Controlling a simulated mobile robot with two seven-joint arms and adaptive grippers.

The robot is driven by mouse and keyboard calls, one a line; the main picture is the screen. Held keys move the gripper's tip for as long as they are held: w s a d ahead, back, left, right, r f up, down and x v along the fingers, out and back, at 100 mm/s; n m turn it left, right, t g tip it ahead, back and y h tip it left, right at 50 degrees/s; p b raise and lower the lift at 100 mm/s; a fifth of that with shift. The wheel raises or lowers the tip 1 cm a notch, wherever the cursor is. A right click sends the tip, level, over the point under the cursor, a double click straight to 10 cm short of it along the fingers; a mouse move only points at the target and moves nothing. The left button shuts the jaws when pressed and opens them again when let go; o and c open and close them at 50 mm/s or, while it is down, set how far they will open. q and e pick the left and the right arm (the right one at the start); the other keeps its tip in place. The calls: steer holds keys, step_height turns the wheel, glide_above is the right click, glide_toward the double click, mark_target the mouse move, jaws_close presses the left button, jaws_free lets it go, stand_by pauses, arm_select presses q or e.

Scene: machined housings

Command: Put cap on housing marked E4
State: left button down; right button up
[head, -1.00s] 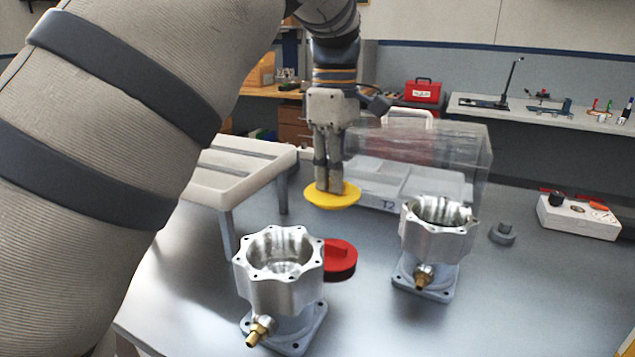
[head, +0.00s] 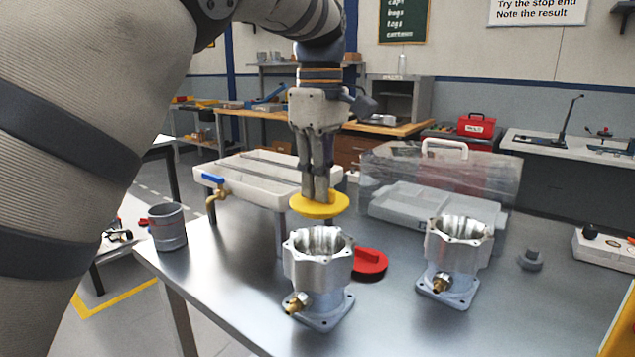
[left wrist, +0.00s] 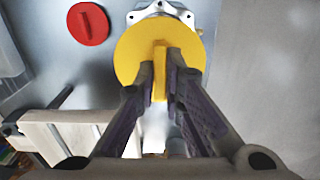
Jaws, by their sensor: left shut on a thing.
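My left gripper (head: 317,196) is shut on the yellow cap (head: 327,209) by its raised bar, which the left wrist view also shows (left wrist: 160,72). It holds the cap level above and just behind the left housing (head: 318,270). That housing is silver, open on top, with a scalloped flange and brass fitting; part of it shows beyond the cap in the left wrist view (left wrist: 165,10). A similar open housing (head: 452,262) stands to the right. A red cap (head: 370,262) lies on the table between them. I cannot read an E4 mark on either housing. My right gripper is not in view.
A white slatted stand (head: 262,187) with a brass tap is behind the left housing. A clear-lidded case (head: 440,185) stands behind the right one. A metal cup (head: 167,228) is at the table's left edge; a grey knob (head: 530,258) is at right. The table's front is clear.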

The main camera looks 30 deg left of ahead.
mark_target(320, 217)
arm_select(q)
steer(key=shift+f, duration=3.15)
steer(key=c, duration=1.6)
jaws_free()
steer(key=shift+r, duration=0.1)
step_height(320, 217, up, 11)
steer(key=shift+f, duration=0.1)
steer(key=shift+r, duration=0.5)
